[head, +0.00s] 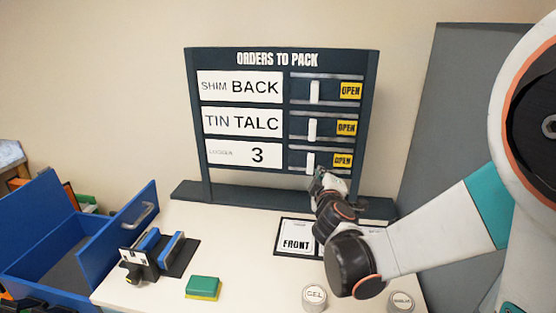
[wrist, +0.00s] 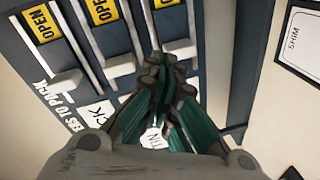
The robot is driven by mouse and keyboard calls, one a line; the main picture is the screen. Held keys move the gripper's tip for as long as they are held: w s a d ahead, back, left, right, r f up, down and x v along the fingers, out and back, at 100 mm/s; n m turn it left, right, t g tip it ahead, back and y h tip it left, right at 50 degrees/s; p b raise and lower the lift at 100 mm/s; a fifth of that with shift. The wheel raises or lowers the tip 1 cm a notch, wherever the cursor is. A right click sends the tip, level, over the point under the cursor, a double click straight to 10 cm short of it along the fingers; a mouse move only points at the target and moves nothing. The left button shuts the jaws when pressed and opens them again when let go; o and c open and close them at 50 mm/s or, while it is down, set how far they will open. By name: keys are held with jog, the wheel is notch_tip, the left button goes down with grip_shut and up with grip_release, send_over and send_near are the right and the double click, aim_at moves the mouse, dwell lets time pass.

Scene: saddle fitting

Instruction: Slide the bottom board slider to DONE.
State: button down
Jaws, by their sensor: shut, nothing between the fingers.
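The dark order board (head: 281,202) stands upright at the back of the table. Its bottom slider (head: 310,160) is a white knob on a horizontal rail, left of a yellow OPEN label (head: 342,160). My gripper (head: 318,180) is shut and empty, just below and slightly right of that knob. In the wrist view my gripper (wrist: 166,68) lies over the bottom row's track.
The middle slider (head: 312,128) and top slider (head: 314,92) also sit beside OPEN labels. A FRONT card (head: 296,243) lies below my gripper. A green-yellow block (head: 202,287), a GEL tin (head: 314,295) and a blue drawer (head: 122,232) are nearer the front and left.

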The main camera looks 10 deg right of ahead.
aim_at(311, 163)
jog(key=w+a+f+n+t+y+p, duration=0.2)
jog(key=w+a+f+n+y, duration=0.2)
jog(key=w+a+f+n, duration=0.1)
jog(key=a+f+n, duration=0.1)
jog(key=a+n, duration=0.1)
jog(key=n, duration=0.1)
jog(key=shift+w, duration=0.2)
jog(key=shift+w, duration=0.1)
jog(key=w+d+b, duration=0.2)
jog(key=w+d, duration=0.1)
jog(key=w, duration=0.5)
jog(key=shift+w+d, duration=0.3)
